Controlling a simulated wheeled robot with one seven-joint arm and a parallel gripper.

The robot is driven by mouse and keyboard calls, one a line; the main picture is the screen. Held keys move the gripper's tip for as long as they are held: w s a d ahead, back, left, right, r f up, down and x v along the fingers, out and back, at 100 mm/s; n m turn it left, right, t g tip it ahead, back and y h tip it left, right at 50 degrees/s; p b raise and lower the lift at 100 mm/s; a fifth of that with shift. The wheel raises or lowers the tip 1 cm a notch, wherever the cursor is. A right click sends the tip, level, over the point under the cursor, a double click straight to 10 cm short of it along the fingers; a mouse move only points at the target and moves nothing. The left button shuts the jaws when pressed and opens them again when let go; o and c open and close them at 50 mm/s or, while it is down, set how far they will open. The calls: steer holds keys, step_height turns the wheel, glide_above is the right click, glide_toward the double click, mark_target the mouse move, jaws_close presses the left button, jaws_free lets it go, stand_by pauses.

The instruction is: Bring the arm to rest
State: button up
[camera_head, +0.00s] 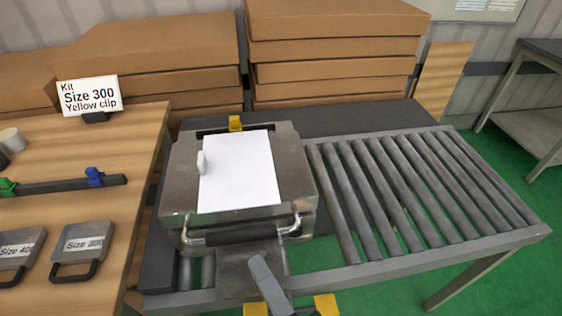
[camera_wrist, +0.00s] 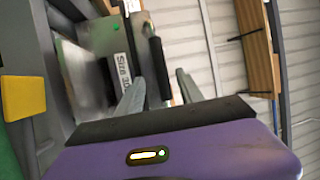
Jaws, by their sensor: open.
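My gripper (camera_wrist: 160,78) shows in the wrist view with its purple body and two grey fingers spread apart. A black handle (camera_wrist: 158,66) appears between or just beyond the fingers, with no visible grip on it; the exact gap cannot be told. A grey plate with a "Size 300" label (camera_wrist: 126,72) is beside that handle. In the head view, a grey bar at the bottom edge may be part of my arm; the fingers cannot be made out there.
A grey metal machine (camera_head: 182,185) with a white sheet (camera_head: 238,172) on top stands by a roller conveyor (camera_head: 400,195). A wooden table (camera_head: 60,215) at left holds labelled plates (camera_head: 82,243). Cardboard boxes (camera_head: 335,50) are stacked behind. Green floor (camera_head: 500,275) is free at right.

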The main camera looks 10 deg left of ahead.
steer(key=s+d+f+n+t+h+p, duration=0.1)
steer(key=s+d+n+h, duration=0.1)
steer(key=d+h, duration=0.45)
steer(key=s+d+f+n+t+h+p, duration=0.1)
steer(key=s+d+h, duration=0.15)
steer(key=d, duration=0.75)
steer(key=s+d+r+n+g+h+p, duration=0.1)
steer(key=s+d+n+h+p, duration=0.1)
steer(key=s+d, duration=0.3)
steer(key=s+d+r+n+g+h+p, duration=0.1)
steer(key=s+d+n, duration=0.3)
steer(key=s, duration=0.5)
steer(key=shift+d+r+h+p, duration=0.35)
steer(key=shift+d+h+p, duration=0.05)
steer(key=shift+h+p, duration=0.25)
steer(key=shift+s, duration=0.1)
